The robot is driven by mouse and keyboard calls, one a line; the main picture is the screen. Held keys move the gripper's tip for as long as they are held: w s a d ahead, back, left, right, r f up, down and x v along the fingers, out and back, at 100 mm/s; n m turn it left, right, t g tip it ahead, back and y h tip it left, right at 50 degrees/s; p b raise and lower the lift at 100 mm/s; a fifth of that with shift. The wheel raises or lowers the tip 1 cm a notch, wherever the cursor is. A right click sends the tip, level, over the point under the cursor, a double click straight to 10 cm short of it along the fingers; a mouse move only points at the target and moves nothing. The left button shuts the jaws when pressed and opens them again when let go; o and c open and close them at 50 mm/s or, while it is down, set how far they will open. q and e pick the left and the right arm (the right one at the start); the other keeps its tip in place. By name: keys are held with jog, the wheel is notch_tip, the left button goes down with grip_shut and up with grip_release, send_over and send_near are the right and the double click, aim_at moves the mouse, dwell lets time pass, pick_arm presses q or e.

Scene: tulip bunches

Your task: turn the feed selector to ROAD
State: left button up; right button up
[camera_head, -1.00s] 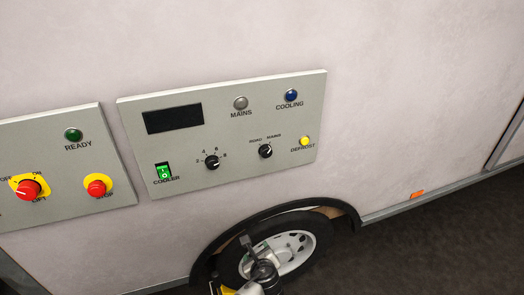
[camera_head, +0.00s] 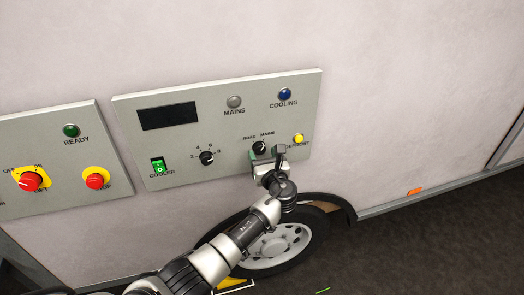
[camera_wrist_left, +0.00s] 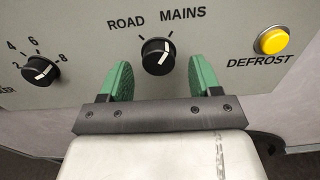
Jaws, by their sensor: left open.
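The feed selector (camera_head: 260,147) is a small black knob on the grey panel, under the words ROAD and MAINS. In the left wrist view the selector (camera_wrist_left: 157,57) has a white pointer line that leans up and to the right, toward MAINS. My left gripper (camera_head: 268,155) is at the panel just below and in front of the selector. In the left wrist view its green-padded fingers (camera_wrist_left: 161,76) are open, one to each side of the knob's lower part. I cannot tell whether they touch it. My right gripper is not in view.
The yellow DEFROST button (camera_wrist_left: 272,41) is close on the right. A numbered black dial (camera_wrist_left: 40,69) is on the left, with the green COOLER switch (camera_head: 158,166) beyond it. A wheel (camera_head: 277,245) is below the panel. Red stop controls (camera_head: 97,181) are on the left panel.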

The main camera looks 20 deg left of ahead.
pick_arm(q)
jog(key=shift+x, duration=0.8)
jog(key=c, duration=0.9)
